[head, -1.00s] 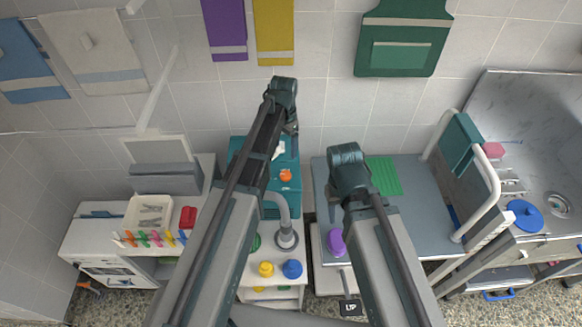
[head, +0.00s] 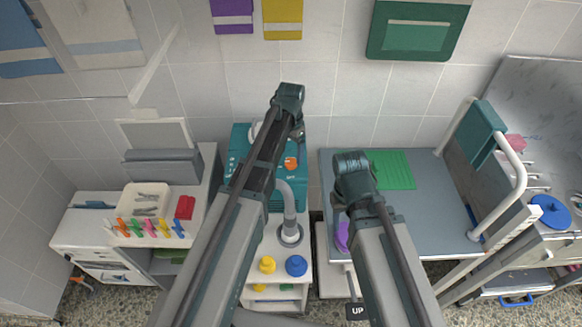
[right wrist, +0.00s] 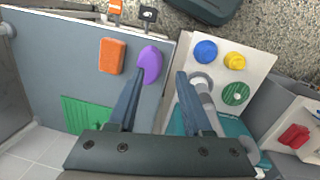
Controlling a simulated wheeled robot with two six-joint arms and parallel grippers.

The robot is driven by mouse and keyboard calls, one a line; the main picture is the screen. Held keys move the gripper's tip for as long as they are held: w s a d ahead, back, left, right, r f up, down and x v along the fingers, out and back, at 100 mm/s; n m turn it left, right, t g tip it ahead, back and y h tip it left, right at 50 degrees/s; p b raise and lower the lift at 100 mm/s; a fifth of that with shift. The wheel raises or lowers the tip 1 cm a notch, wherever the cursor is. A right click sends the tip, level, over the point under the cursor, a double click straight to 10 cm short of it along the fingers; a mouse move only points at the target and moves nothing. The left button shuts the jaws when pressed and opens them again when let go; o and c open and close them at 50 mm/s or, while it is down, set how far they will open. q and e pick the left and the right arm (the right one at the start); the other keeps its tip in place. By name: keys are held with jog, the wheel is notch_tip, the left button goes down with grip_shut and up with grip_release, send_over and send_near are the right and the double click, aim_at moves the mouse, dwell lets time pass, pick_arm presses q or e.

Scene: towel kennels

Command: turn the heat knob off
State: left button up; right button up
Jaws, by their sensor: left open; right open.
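The orange knob (head: 291,163), which I take for the heat knob, sits on the teal unit (head: 240,140) against the wall. Its pointer direction is too small to read. My left gripper (head: 298,134) is open, just above the knob in the head view; its fingertips are hard to make out, and my left arm hides part of the unit. My right gripper (head: 339,210) is open and empty over the left edge of the grey table; its two fingers show apart in the right wrist view (right wrist: 161,78). The teal unit also shows there (right wrist: 228,125), partly covered.
A grey hose (head: 289,215) stands in front of the teal unit, with yellow (head: 267,265) and blue (head: 296,266) caps nearby. A purple object (right wrist: 150,65) lies beside one right finger, near an orange block (right wrist: 112,55). The grey table (head: 430,205) is mostly bare around a green mat (head: 390,170).

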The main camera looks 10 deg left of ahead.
aim_at(291, 161)
pick_arm(q)
notch_tip(291, 161, down, 4)
jog(key=b, duration=0.2)
jog(key=shift+b, duration=0.35)
jog(key=shift+r, duration=0.15)
grip_shut()
